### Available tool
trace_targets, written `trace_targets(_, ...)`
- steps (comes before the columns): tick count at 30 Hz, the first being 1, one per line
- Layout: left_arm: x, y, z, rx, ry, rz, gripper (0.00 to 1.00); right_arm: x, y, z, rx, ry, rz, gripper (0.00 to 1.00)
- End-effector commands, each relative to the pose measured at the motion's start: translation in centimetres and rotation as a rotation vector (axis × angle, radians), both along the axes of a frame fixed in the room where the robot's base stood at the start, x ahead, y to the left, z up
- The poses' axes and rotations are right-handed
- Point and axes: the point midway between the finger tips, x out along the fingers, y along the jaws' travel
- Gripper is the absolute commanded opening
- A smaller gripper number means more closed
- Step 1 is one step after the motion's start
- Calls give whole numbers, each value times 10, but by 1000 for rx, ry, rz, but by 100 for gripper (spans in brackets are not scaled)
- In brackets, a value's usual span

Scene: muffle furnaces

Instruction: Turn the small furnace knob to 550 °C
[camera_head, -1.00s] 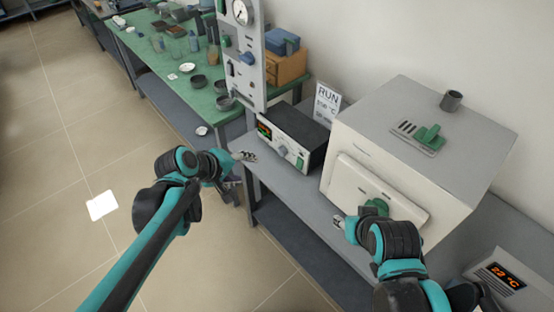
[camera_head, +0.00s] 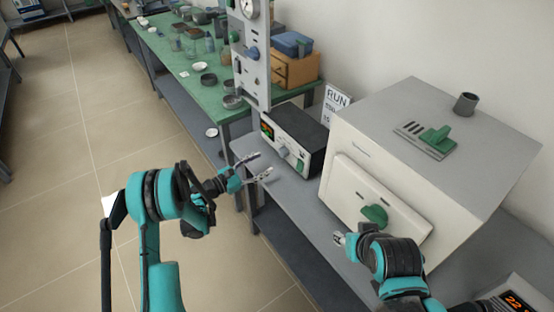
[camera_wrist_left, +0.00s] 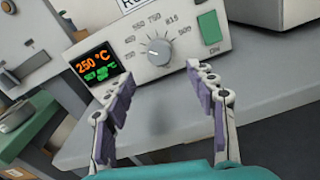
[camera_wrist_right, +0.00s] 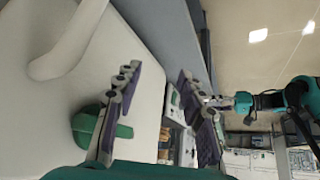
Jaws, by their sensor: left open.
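The small black control box (camera_head: 300,137) stands on the grey bench, with a pale front panel. Its round grey knob (camera_head: 284,152) shows closely in the left wrist view (camera_wrist_left: 158,51), ringed by a printed temperature scale; its exact pointer setting is too small to read surely. The display (camera_wrist_left: 95,64) reads 250 °C in orange, with small blurred green text below. My left gripper (camera_head: 263,164) is open in front of the panel, fingers spread below the knob and apart from it. My right gripper (camera_wrist_right: 157,78) is open and empty near the large furnace's front.
The large white furnace (camera_head: 415,150) with a green door handle (camera_head: 374,214) stands right of the box. A green switch (camera_wrist_left: 210,28) sits right of the knob. A grey column (camera_head: 250,62) with a gauge stands left, and a RUN sign (camera_head: 337,102) behind.

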Motion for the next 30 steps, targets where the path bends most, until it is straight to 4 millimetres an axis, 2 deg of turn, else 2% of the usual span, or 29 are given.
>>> trace_targets(15,41,-56,-1,-8,3,-1,56,0,0,0,0,0,0,40)
trace_targets(26,46,-63,-1,-7,2,0,56,0,0,0,0,0,0,40)
trace_targets(27,46,-63,-1,-7,2,0,54,0,0,0,0,0,0,40)
trace_targets(30,46,-63,-1,-7,2,0,27,0,0,0,0,0,0,40)
